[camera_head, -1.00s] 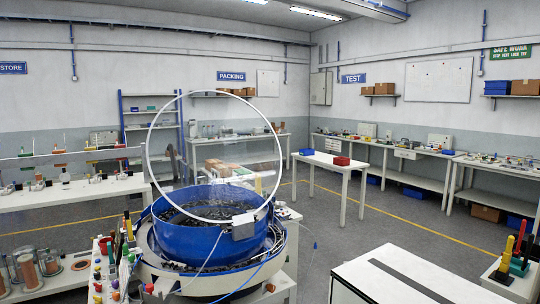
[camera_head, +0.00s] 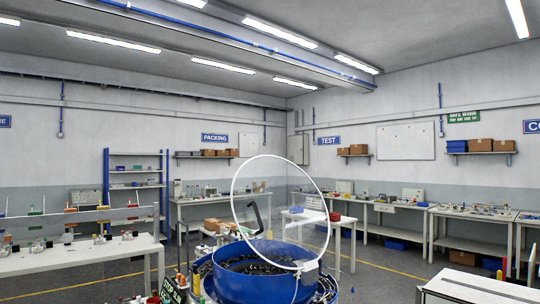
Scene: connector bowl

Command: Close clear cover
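The clear cover (camera_head: 288,208) is a see-through disc with a white rim. It stands raised, nearly upright, over the blue bowl (camera_head: 258,288), with its lower rim at the bowl's far and right edge. The bowl's top is open and dark parts lie inside. Neither of my grippers is in view.
A white bench (camera_head: 80,257) with several small items is at the left. A white table (camera_head: 335,227) with a red and a blue box stands behind the bowl to the right. A white-topped surface (camera_head: 480,287) is at the lower right. Floor shows between them.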

